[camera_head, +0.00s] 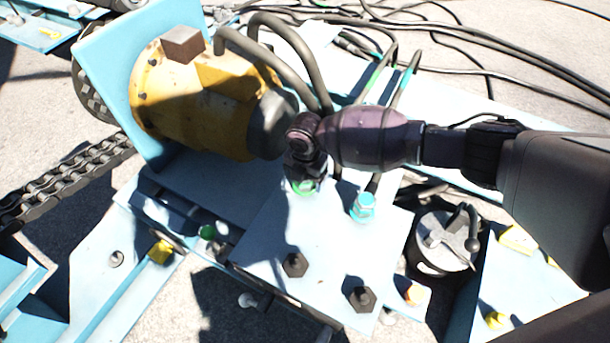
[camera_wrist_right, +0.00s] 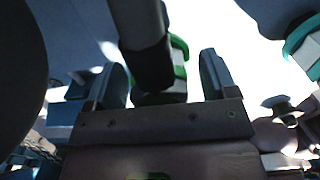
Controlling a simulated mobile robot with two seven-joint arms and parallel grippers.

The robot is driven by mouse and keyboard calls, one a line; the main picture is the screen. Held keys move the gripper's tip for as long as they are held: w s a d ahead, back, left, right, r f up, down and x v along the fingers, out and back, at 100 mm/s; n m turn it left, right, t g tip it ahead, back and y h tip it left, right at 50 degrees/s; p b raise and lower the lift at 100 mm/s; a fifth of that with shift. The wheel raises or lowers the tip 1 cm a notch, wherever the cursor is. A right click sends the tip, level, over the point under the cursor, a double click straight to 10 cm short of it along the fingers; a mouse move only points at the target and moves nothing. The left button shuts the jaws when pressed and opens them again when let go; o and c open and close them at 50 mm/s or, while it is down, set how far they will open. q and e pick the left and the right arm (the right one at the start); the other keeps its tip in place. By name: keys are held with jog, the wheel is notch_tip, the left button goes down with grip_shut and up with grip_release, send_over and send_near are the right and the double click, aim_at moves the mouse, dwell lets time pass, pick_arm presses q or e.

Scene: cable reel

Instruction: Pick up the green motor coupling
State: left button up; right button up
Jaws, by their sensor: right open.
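The green motor coupling (camera_head: 304,188) sits on the pale blue plate below the yellow motor, mostly hidden by my right gripper (camera_head: 305,168). Only a small green part shows in the head view. In the right wrist view the green coupling (camera_wrist_right: 180,55) shows with a white part, beside a dark hose that crosses in front. My right gripper (camera_wrist_right: 163,75) is open, its two fingers spread to either side of the hose and coupling. Whether the fingers touch it cannot be told. My left gripper is in neither view.
A teal coupling (camera_head: 363,206) stands close by to the right on the plate. The yellow motor (camera_head: 200,95) and its dark hoses (camera_head: 285,62) rise behind. Hex bolts (camera_head: 295,264) stand in front. A round lidded can (camera_head: 440,243) with a lever is at the right.

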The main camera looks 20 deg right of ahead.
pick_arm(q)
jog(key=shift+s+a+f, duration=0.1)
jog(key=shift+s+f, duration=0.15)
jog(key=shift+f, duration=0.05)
pick_arm(e)
jog(key=shift+r, duration=0.1)
jog(key=c, duration=1.1)
